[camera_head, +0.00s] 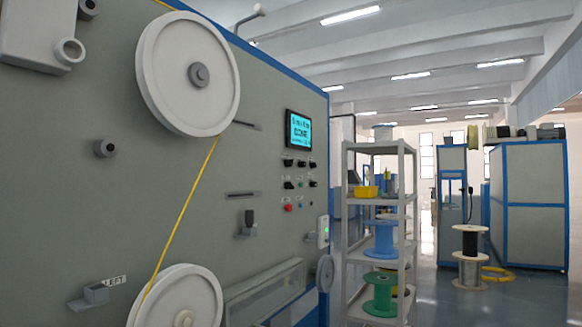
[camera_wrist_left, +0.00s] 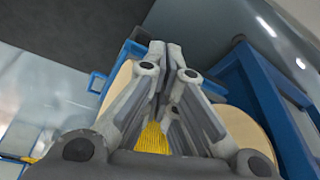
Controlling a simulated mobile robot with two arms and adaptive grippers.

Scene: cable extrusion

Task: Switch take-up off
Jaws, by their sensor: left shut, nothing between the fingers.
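The take-up machine's grey panel (camera_head: 75,200) fills the left of the head view. A lit cyan display (camera_head: 299,130) sits near its right edge. Below it are rows of small dark knobs and switches (camera_head: 289,185) and a red button (camera_head: 288,208); their labels and positions are too small to read. My left gripper (camera_wrist_left: 168,48) shows in the left wrist view with its fingers shut and nothing between them. Behind the fingers is a spool with pale flanges (camera_wrist_left: 258,125) and yellow cable (camera_wrist_left: 153,138). Neither gripper shows in the head view, and my right gripper is not seen.
A yellow cable (camera_head: 181,210) runs between two white wheels (camera_head: 187,73) on the panel. A grey shelf (camera_head: 347,215) with spools stands right of the panel. Blue-framed cabinets (camera_head: 530,200) stand farther right. Open floor (camera_head: 480,305) lies in front of them.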

